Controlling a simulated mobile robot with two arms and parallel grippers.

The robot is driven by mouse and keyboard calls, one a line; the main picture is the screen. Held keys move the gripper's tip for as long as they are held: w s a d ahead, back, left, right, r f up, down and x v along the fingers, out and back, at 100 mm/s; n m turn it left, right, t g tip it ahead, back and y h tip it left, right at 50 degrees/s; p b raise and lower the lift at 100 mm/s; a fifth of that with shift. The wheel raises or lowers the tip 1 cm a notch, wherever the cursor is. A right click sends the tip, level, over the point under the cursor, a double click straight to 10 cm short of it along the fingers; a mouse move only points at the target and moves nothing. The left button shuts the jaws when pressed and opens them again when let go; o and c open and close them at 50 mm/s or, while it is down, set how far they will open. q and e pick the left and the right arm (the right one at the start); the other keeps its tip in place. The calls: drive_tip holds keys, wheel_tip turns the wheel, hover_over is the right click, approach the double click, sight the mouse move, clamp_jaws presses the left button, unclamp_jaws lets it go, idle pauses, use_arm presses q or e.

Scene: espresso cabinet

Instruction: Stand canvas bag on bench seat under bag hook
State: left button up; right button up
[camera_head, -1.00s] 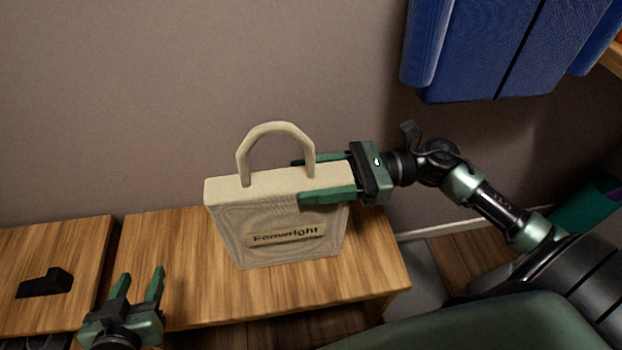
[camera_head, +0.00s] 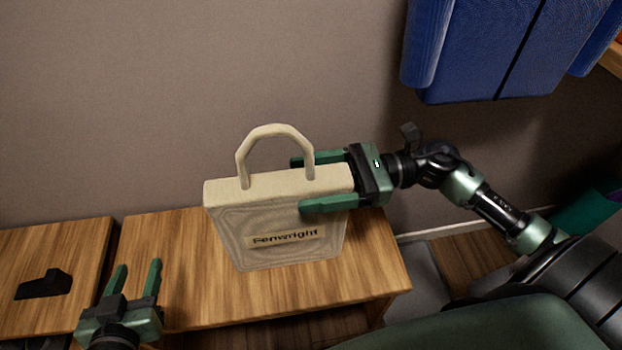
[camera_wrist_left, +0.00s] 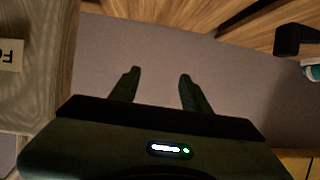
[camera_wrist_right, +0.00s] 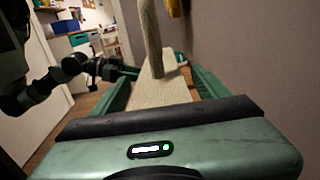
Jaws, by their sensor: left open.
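The beige canvas bag (camera_head: 280,240) stands upright on the wooden bench seat (camera_head: 380,280), its looped handle up and its name label facing me. My right gripper (camera_head: 300,184) reaches in from the right with one finger in front of the bag and one behind, near its top right end. In the right wrist view the bag's top (camera_wrist_right: 160,90) lies between the fingers; whether both press on it is unclear. My left gripper (camera_head: 138,272) is open and empty, left of the bag near the bench's front edge. No bag hook is clearly visible.
A small black object (camera_head: 44,284) lies on the separate wooden surface (camera_head: 50,250) at the left, past a narrow gap. A blue padded item (camera_head: 480,50) hangs at upper right. The plain wall is close behind the bag. The bench left of the bag is clear.

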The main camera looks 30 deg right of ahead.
use_arm(q)
drive_tip(key=shift+w+r, duration=0.1)
use_arm(e)
drive_tip(key=shift+r, duration=0.25)
use_arm(q)
drive_tip(key=s+f+g, duration=0.1)
drive_tip(key=s+a+f+g, duration=0.1)
drive_tip(key=f, duration=0.1)
drive_tip(key=s+f+g+y+p, duration=0.1)
drive_tip(key=shift+s+a+f, duration=0.25)
drive_tip(key=shift+s, duration=0.05)
use_arm(e)
drive_tip(key=v, duration=1.2)
